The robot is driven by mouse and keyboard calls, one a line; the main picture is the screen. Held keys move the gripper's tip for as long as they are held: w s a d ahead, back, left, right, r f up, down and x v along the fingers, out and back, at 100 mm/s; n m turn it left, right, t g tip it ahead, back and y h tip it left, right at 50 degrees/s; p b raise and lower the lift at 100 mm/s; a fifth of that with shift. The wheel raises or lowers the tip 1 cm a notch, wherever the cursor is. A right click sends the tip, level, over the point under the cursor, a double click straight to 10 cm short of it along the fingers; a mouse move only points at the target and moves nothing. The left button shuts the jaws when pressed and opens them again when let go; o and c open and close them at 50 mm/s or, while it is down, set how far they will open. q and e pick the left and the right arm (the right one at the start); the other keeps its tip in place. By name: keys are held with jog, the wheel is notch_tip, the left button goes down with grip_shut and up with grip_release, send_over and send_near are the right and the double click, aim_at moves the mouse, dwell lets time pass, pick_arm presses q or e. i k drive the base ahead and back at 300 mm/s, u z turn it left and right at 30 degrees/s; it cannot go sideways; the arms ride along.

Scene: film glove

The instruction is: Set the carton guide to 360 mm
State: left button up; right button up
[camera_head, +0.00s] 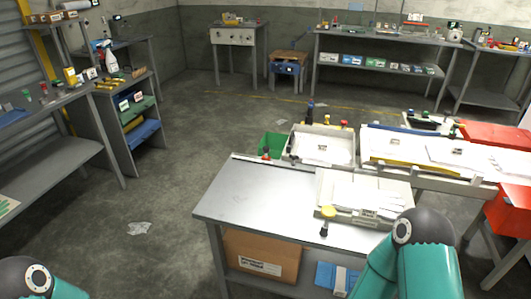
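I cannot pick out a marked carton guide or read any millimetre scale at this size. A grey metal bench (262,200) stands in front of me. A pale fixture (366,217) holding white sheets sits at its right end. A brown carton (262,254) is on the shelf under the bench. Parts of my teal arms show at the bottom left and bottom right. Neither gripper is in view.
Behind the bench, a pale tray (320,160) and a long machine bed with a yellow strip (400,168) extend right. Red bins (508,210) stand at the far right. Shelves line the left and back walls. Crumpled paper (139,228) lies on the otherwise open floor at left.

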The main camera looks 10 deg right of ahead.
aim_at(266, 148)
jog(key=z, duration=0.05)
jog(key=k, duration=0.6)
jog(key=u, duration=0.5)
jog(key=i, duration=1.65)
jog(key=z, duration=0.3)
